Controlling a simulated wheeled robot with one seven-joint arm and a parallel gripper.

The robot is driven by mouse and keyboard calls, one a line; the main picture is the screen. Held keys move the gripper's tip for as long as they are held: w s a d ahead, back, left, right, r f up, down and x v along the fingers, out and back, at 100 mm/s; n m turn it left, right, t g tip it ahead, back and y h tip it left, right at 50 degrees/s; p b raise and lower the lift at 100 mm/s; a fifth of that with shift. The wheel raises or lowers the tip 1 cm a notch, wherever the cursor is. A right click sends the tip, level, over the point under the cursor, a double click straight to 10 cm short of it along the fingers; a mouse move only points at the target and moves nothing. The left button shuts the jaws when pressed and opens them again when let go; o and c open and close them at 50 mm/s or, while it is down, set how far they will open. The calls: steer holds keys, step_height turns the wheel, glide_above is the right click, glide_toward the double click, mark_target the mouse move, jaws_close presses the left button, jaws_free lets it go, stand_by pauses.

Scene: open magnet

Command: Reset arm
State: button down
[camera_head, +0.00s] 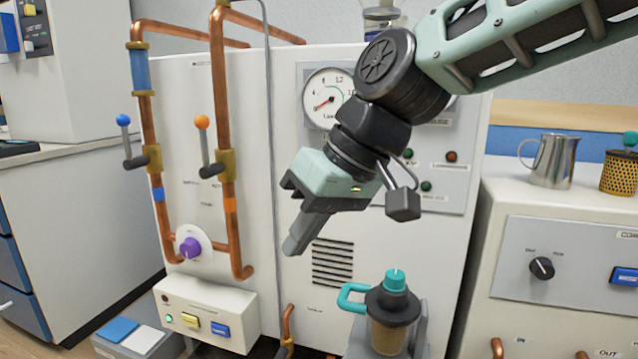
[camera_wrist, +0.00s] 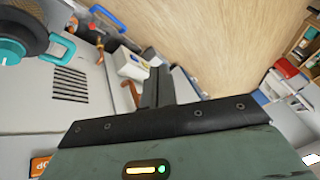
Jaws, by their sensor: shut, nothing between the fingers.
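My gripper (camera_head: 297,246) hangs in mid-air in front of the tall white cabinet (camera_head: 180,100), with its fingers pointing down and to the left. The fingers are together and hold nothing. In the wrist view my gripper (camera_wrist: 158,72) also shows its fingers closed, with the floor beyond. My arm reaches in from the upper right of the head view. No contact between my gripper and the cabinet is visible.
A dark-topped canister (camera_head: 392,310) with a teal handle stands below and right of my gripper. Copper pipes with blue (camera_head: 124,121) and orange (camera_head: 201,122) levers run up the cabinet's left. A control box (camera_head: 205,312) sits low. A metal jug (camera_head: 553,160) stands on the right unit.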

steer(key=s+d+f+m+g+h+p, duration=0.1)
steer(key=s+d+f+h+p, duration=0.15)
steer(key=s+d+f, duration=0.45)
steer(key=s+d+f+h+p, duration=0.1)
steer(key=s+d+f+h, duration=0.3)
steer(key=s+d, duration=0.55)
step_height(320, 180, up, 36)
steer(key=p, duration=3.7)
steer(key=shift+w+r+y, duration=0.25)
steer(key=shift+w+y, duration=0.15)
steer(key=shift+y, duration=0.05)
